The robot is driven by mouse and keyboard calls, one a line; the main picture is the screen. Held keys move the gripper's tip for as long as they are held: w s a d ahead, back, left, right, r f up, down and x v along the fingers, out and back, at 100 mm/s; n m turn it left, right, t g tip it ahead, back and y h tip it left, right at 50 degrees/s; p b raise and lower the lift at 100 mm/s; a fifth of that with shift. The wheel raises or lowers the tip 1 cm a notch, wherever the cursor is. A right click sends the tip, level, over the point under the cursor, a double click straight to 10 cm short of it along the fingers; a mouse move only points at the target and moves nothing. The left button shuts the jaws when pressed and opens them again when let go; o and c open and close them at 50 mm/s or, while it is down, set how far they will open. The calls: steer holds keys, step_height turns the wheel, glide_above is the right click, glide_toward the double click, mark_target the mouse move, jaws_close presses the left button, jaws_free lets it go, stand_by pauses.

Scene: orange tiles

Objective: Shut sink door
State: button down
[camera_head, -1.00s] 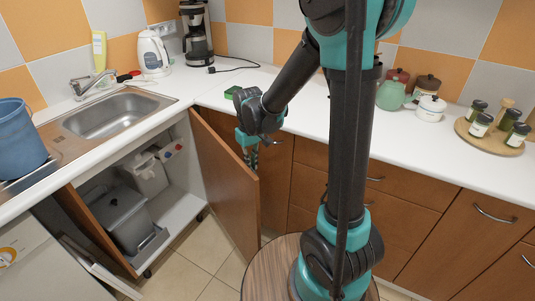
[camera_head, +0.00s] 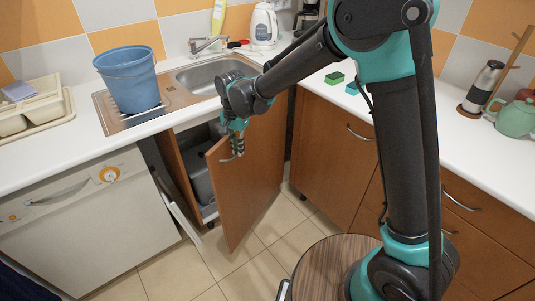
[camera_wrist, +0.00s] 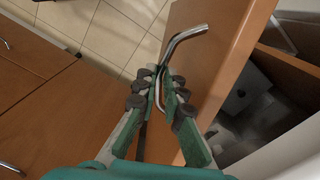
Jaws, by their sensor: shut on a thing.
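The brown wooden sink door (camera_head: 245,185) stands partly open below the sink (camera_head: 215,72), covering much of the cabinet opening. Its curved metal handle (camera_wrist: 188,36) is at the door's upper free edge. My gripper (camera_head: 236,143) is at that edge, with its fingers closed around the handle. In the wrist view my gripper (camera_wrist: 160,84) has its two green fingers with dark pads on either side of the handle's bar. The grey bin (camera_head: 198,178) shows in the gap to the left of the door.
A white dishwasher (camera_head: 92,215) stands left of the cabinet, and a narrow white panel (camera_head: 180,212) sticks out between them. A blue bucket (camera_head: 130,80) stands on the drainer. The tiled floor (camera_head: 185,270) ahead is clear.

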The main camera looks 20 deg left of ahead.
steer(key=w+a+m, duration=0.3)
steer(key=w+a, duration=0.1)
steer(key=a, duration=0.9)
steer(key=shift+a, duration=0.15)
steer(key=shift+w, duration=0.15)
steer(key=c, duration=1.9)
jaws_free()
steer(key=shift+r, duration=0.1)
step_height(320, 180, up, 12)
